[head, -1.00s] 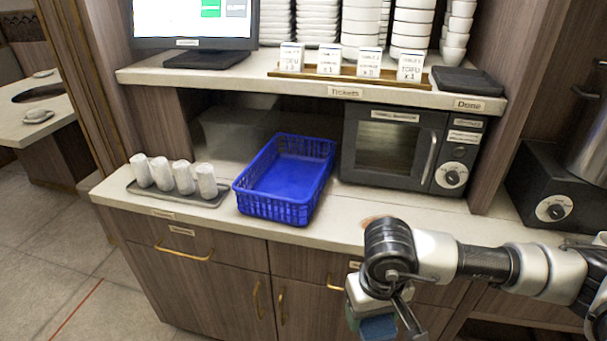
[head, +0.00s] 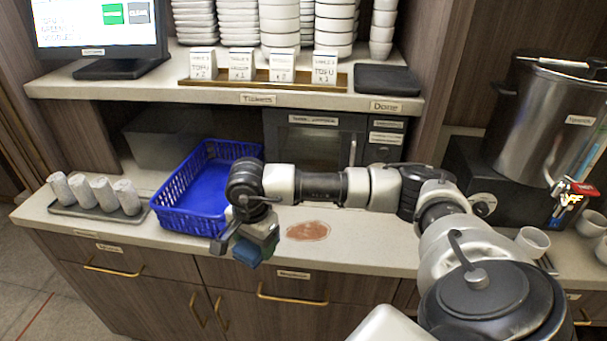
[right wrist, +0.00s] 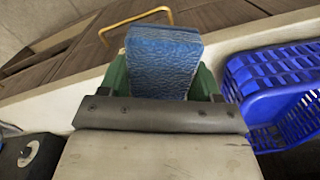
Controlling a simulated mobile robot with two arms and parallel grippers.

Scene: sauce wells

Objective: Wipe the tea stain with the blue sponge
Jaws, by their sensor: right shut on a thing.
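The blue sponge (head: 247,251) is held in my right gripper (head: 256,240), just in front of the counter edge in the head view. In the right wrist view the sponge (right wrist: 163,62) sticks out between the green fingers, which are shut on it. The tea stain (head: 308,231) is a reddish-brown patch on the pale counter, to the right of the sponge and apart from it. My left gripper is not in view.
A blue basket (head: 190,195) stands on the counter left of my right gripper, with a tray of rolled white towels (head: 98,195) further left. A microwave (head: 318,140) is behind my arm. A steel urn (head: 545,120) and white cups (head: 532,241) are at the right.

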